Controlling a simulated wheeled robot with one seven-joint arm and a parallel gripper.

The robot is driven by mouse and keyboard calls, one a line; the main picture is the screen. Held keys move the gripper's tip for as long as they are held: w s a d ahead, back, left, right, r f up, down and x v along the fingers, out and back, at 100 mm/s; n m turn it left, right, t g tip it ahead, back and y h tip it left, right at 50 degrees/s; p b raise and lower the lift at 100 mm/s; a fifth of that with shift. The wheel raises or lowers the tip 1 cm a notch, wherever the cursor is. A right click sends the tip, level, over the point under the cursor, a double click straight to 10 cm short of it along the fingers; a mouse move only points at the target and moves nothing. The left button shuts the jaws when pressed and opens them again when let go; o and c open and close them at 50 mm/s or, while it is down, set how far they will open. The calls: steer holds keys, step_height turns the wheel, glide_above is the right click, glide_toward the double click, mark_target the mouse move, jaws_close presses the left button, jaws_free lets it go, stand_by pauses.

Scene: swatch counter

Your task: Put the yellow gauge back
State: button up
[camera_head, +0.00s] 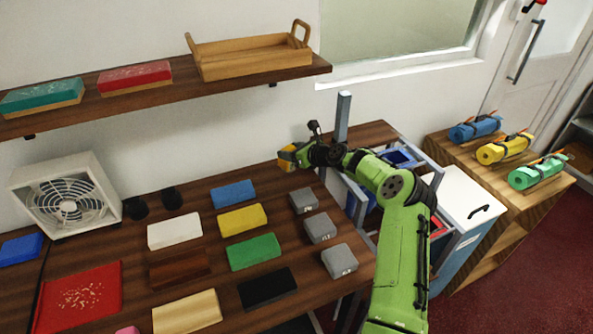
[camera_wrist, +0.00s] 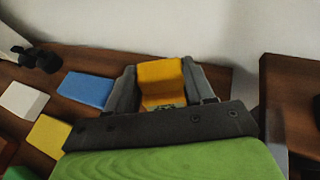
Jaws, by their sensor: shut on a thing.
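My gripper (camera_head: 297,154) is shut on a yellow-orange piece, likely the yellow gauge (camera_head: 286,160), near the back edge of the counter by the wall. In the wrist view the yellow gauge (camera_wrist: 161,73) sits between the two grey fingers, with its lower end partly hidden by the gripper body. I cannot tell whether it touches the counter. A yellow block (camera_head: 242,219) lies on the counter to the left and nearer, apart from the gripper.
The counter (camera_head: 215,286) holds blue (camera_head: 233,194), white (camera_head: 174,231), green (camera_head: 253,251) and black (camera_head: 267,287) blocks, several grey blocks (camera_head: 320,228) and a fan (camera_head: 67,198). A shelf with a wooden tray (camera_head: 255,64) hangs above. A grey post (camera_head: 343,117) stands behind my arm.

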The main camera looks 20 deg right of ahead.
mark_target(292, 164)
step_height(292, 164, down, 5)
steer(key=shift+w+f, duration=0.1)
steer(key=shift+f+b, duration=0.1)
steer(key=shift+b, duration=0.25)
steer(key=o, duration=1.2)
steer(key=shift+o, duration=0.2)
